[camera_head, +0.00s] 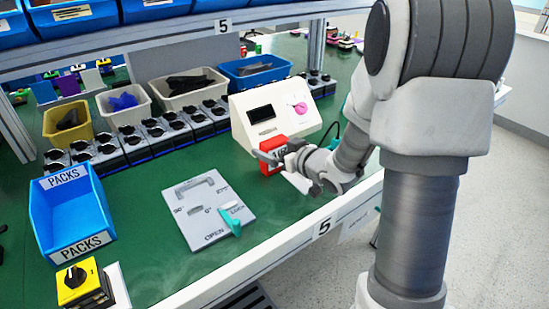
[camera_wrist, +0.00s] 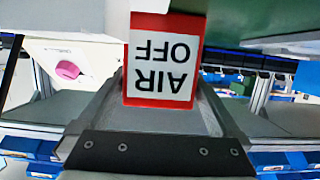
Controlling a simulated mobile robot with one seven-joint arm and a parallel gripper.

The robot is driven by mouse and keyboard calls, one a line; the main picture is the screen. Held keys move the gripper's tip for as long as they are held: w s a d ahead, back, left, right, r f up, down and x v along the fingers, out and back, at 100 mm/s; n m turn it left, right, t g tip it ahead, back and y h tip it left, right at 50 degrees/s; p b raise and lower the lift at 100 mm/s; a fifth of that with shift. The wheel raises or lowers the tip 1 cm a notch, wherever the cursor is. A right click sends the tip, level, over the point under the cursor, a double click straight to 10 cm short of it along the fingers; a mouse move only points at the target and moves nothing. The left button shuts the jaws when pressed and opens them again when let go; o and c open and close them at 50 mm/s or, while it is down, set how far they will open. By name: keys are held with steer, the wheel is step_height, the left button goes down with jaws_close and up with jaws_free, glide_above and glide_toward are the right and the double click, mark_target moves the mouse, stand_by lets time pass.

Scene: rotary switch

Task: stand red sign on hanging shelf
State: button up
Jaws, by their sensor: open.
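The red sign (camera_head: 274,144) stands on the green bench top, just in front of the beige box with the pink knob. In the wrist view the sign (camera_wrist: 160,62) has a white panel reading AIR OFF, upside down in that picture. My gripper (camera_head: 272,164) is open at the sign, with a finger on each side of it. My arm and fingers cover part of the sign in the head view. The hanging shelf (camera_head: 150,36) runs above the back of the bench and carries blue bins; a label 5 is on its edge.
The beige box (camera_head: 244,118) is close behind the sign. A grey plate with a teal lever (camera_head: 196,222) lies left of my gripper. The blue PACKS bin (camera_head: 103,207) and a yellow switch (camera_head: 75,279) are farther left. Small open bins and black sockets line the back.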

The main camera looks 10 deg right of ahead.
steer(key=x, duration=0.3)
steer(key=shift+w+f+b, duration=0.1)
steer(key=shift+f+b, duration=0.05)
steer(key=shift+b, duration=0.15)
steer(key=shift+c, duration=0.3)
steer(key=c, duration=1.1)
